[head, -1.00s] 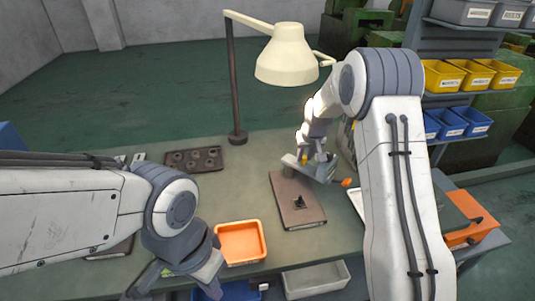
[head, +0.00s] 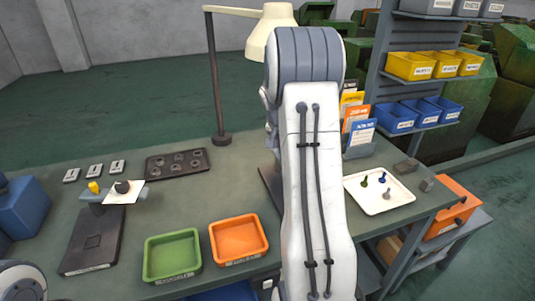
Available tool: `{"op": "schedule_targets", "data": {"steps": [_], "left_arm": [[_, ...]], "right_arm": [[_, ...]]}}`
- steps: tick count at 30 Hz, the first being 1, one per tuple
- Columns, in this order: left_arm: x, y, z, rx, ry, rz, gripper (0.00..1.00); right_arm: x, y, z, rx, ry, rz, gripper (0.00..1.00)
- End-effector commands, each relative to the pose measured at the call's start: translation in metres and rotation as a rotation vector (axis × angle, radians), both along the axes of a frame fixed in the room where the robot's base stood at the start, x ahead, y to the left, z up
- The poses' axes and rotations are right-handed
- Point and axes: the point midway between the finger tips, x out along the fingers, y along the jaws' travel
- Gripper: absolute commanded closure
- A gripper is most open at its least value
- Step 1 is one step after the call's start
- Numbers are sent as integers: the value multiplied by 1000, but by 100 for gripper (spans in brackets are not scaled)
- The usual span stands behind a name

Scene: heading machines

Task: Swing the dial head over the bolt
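On the left, a dark base plate (head: 92,245) lies on the bench. A grey fixture with a yellow knob (head: 94,187), a dark round knob (head: 122,187) and a white card (head: 125,196) stands at its back edge. I cannot tell whether this is the dial head. A second dark plate (head: 269,183) shows only as an edge beside my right arm, which hides most of it and any bolt on it. My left gripper is out of frame.
A green bin (head: 150,278) and an orange bin (head: 245,258) sit at the front edge. A dark tray with holes (head: 157,175) and a lamp (head: 258,32) stand behind. A blue box (head: 22,212) is at far left. Cards (head: 358,140) stand right of my arm.

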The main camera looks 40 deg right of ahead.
Motion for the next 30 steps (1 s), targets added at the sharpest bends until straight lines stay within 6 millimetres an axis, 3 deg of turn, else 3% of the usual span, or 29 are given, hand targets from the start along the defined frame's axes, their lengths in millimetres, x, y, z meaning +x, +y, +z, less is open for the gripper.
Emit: {"op": "schedule_targets", "data": {"steps": [4, 15, 16, 18, 30], "left_arm": [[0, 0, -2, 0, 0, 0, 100], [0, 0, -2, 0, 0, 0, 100], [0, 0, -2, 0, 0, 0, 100], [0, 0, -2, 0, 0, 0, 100], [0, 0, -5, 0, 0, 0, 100]], "right_arm": [[-5, -8, 1, -4, -5, -31, 100], [-6, -9, 2, -4, -5, -36, 100], [-6, -8, 2, -4, -5, -36, 70], [-5, -8, 2, -3, -4, -35, 43], [-5, -6, 4, -3, -3, -33, 43]]}}
